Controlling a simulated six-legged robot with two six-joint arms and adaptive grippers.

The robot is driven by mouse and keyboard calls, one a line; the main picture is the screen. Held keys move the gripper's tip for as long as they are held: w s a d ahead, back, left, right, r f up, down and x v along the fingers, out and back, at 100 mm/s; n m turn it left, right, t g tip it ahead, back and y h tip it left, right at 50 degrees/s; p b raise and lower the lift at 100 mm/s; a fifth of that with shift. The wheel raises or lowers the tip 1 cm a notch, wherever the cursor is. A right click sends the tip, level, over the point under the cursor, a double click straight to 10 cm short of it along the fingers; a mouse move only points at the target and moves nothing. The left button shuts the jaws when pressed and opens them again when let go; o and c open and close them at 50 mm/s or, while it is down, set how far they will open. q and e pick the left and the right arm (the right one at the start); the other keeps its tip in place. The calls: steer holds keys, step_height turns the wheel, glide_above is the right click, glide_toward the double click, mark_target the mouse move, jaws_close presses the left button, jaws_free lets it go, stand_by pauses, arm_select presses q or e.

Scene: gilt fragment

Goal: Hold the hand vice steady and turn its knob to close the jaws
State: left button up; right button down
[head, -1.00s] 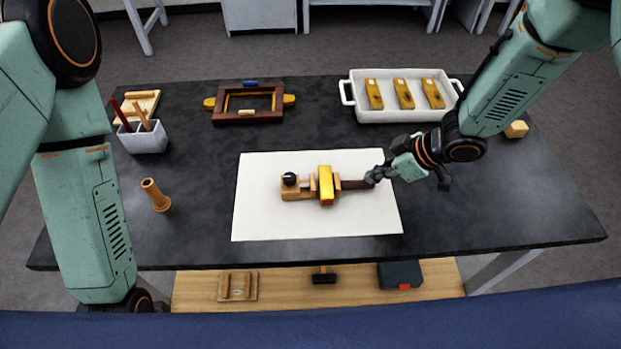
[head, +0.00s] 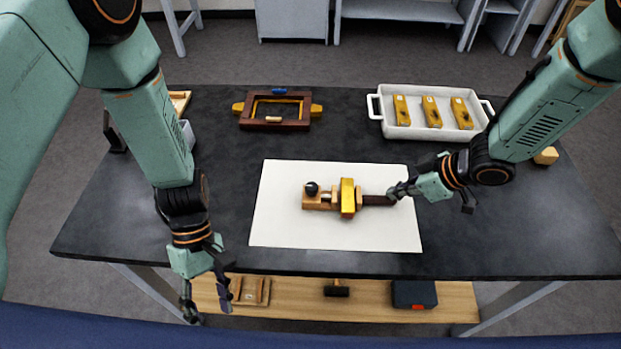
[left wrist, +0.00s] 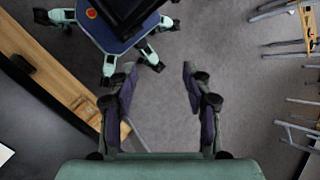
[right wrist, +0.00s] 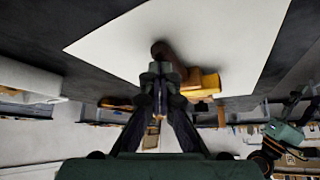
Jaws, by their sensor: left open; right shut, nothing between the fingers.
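The hand vice (head: 316,203) lies on a white sheet in the head view. It has a wooden body, a round black knob (head: 311,188) at its left end and a dark handle (head: 378,200) at its right end. A gold block (head: 347,197) sits across its middle; the jaw gap cannot be made out. My right gripper (head: 398,190) is shut at the handle's right end, with nothing seen between its fingers. In the right wrist view its fingertips (right wrist: 160,75) overlap the brown handle. My left gripper (head: 206,298) is open and empty, low in front of the table.
The white sheet (head: 275,225) has bare room around the vice. A white tray (head: 405,132) with three gold pieces stands back right, a dark wooden frame (head: 262,124) back left. My left arm partly hides a grey holder. A wooden shelf (head: 375,300) lies below the table's front edge.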

arm_select(q)
steer(key=w+d+r+n, duration=0.1)
steer(key=w+d+r, duration=0.3)
steer(key=w, duration=0.4)
steer(key=m+t, duration=0.4)
steer(key=m, duration=0.1)
glide_toward(312, 187)
steer(key=shift+h, duration=0.3)
steer(key=x, duration=0.8)
steer(key=shift+a+f, duration=0.2)
steer(key=shift+f, duration=0.1)
jaws_close()
